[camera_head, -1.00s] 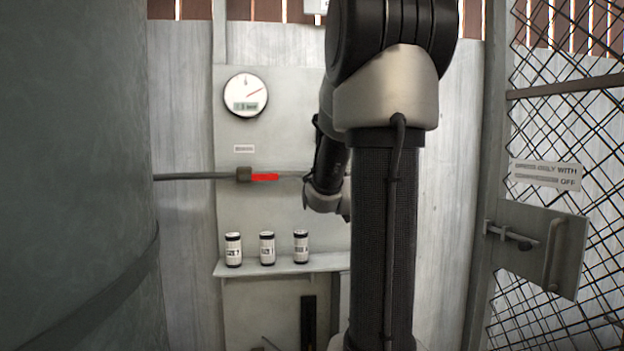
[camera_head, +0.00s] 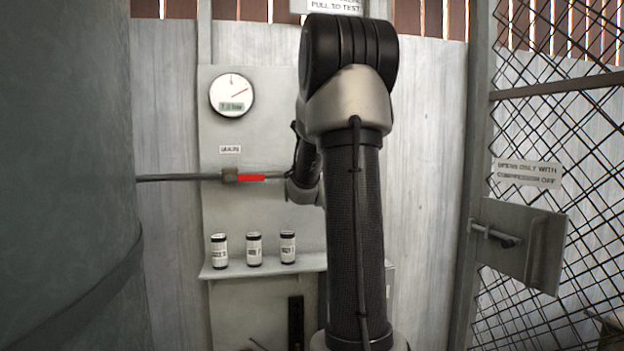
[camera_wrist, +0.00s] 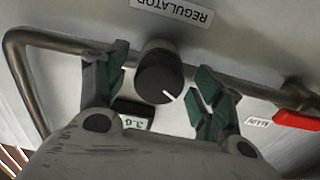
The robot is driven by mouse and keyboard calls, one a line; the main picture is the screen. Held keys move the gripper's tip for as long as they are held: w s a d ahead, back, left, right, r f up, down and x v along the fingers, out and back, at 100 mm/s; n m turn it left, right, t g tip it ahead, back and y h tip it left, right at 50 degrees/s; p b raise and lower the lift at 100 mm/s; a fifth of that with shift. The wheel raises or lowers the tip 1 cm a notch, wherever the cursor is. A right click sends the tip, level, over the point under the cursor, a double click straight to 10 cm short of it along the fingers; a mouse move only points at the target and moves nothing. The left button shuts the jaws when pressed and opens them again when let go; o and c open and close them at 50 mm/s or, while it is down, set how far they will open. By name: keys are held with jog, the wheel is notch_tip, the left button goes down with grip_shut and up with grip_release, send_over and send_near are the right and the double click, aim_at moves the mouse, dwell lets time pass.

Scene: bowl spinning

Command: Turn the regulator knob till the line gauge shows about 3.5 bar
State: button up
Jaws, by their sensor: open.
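The black regulator knob (camera_wrist: 160,76) with a white pointer line shows in the wrist view, below a plate reading REGULATOR (camera_wrist: 172,11). My gripper (camera_wrist: 160,88) is open, with one green-padded finger on each side of the knob. A small gap seems to show on each side. A small display (camera_wrist: 134,114) beyond the knob is partly covered by my gripper; its digits look like 3.6. In the head view my arm hides the knob and my gripper. A round white gauge (camera_head: 231,91) there has a red needle and a digital reading that looks like 7.0 bar.
A pipe with a red lever (camera_head: 251,178) runs along the wall panel, left of my arm; the lever also shows in the wrist view (camera_wrist: 297,120). Several cans stand on a shelf (camera_head: 307,265). A large tank (camera_head: 65,170) is at left, a mesh gate (camera_head: 545,120) at right.

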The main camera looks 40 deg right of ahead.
jog(key=c, duration=1)
jog(key=shift+n, duration=0.4)
jog(key=o, duration=1)
jog(key=v, duration=1.2)
jog(key=shift+s, duration=0.15)
